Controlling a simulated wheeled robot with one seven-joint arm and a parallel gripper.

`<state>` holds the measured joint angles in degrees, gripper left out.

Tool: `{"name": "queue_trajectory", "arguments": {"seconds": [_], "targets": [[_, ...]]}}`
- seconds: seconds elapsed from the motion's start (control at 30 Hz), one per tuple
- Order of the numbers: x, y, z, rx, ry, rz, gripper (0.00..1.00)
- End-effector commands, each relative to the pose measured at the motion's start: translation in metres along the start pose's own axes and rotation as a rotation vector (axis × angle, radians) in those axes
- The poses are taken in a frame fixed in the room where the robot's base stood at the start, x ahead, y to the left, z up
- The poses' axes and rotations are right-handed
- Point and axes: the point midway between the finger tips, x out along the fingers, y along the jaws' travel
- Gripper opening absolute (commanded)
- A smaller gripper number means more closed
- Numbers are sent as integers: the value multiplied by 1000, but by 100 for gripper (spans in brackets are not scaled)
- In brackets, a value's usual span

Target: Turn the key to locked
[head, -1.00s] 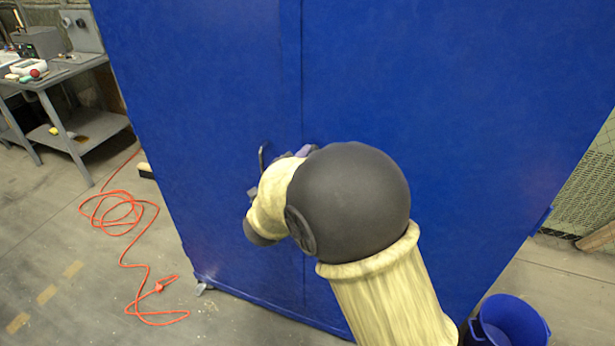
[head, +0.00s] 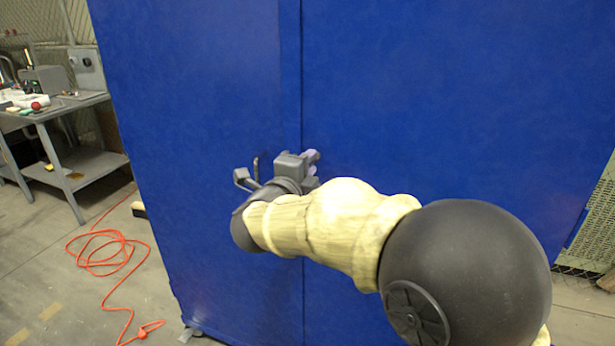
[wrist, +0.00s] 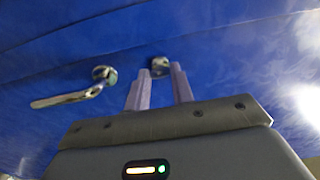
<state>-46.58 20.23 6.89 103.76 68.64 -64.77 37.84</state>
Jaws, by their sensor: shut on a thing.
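A blue double-door cabinet (head: 430,90) fills the middle of the head view, with a vertical seam between its doors. A metal lever handle (wrist: 66,98) sits on it, left of a small metal lock (wrist: 159,61) in the wrist view. My gripper (wrist: 159,70) has its two pale purple fingers at the lock, shut on the key between their tips. The key itself is mostly hidden, so its turned angle cannot be told. In the head view my gripper (head: 314,157) is close to the door by the seam, with the lever handle (head: 256,168) to its left.
A grey workbench (head: 75,105) with small items stands at the far left. An orange cable (head: 95,255) lies loosely on the floor left of the cabinet. A mesh fence (head: 592,230) is at the right edge.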

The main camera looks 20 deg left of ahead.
Motion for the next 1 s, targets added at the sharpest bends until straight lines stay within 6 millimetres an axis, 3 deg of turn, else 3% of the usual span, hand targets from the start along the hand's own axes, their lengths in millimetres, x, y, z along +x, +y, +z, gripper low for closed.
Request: {"name": "queue_trajectory", "arguments": {"seconds": [0.47,0.5,0.6,1.0], "targets": [[0,1,0,19,0,3,1],[0,1,0,19,0,3,27],[0,1,0,18,0,3,45],[-6,1,0,18,0,2,45]]}}
